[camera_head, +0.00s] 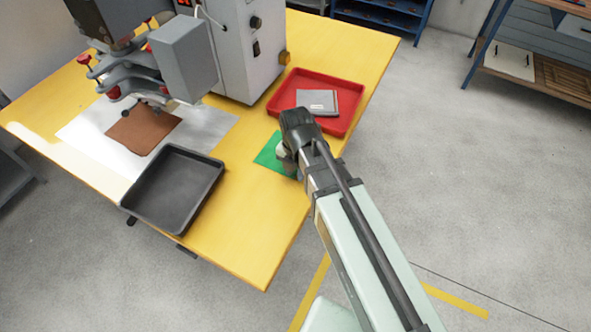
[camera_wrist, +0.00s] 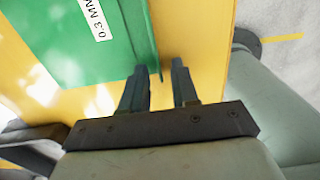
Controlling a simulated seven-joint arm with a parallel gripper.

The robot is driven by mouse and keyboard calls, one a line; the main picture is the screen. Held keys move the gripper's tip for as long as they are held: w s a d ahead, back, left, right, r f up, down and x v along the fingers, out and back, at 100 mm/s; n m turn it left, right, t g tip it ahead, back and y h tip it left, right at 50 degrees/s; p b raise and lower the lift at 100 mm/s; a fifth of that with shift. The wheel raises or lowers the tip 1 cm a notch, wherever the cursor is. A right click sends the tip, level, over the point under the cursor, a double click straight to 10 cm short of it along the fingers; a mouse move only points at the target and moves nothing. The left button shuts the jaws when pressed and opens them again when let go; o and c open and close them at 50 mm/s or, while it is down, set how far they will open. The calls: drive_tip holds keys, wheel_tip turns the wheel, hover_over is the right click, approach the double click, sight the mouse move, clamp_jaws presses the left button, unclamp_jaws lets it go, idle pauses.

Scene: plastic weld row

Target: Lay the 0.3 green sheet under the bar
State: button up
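The green sheet (camera_head: 267,152) lies on the yellow table in front of the red tray, partly hidden by my arm. In the wrist view the green sheet (camera_wrist: 70,50) carries a white label reading "0.3 M…", cut off by the frame edge. My gripper (camera_wrist: 161,82) is open, its two fingers apart with nothing visible between them. The left finger overlaps the sheet's near corner; the right finger is over bare yellow table. I cannot tell whether they touch. The welding machine's head (camera_head: 185,60) stands at the upper left; its bar is not clearly distinguishable.
A brown sheet (camera_head: 143,130) lies on a pale plate (camera_head: 88,137) below the machine head. A black tray (camera_head: 174,188) stands at the front left. A red tray (camera_head: 345,122) holds a grey labelled piece (camera_head: 322,108). Bare yellow table lies between the black tray and green sheet.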

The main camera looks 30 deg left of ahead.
drive_tip(key=shift+r, duration=0.1)
wheel_tip(320, 180, up, 12)
drive_tip(key=shift+o, duration=0.6)
idle(0.5)
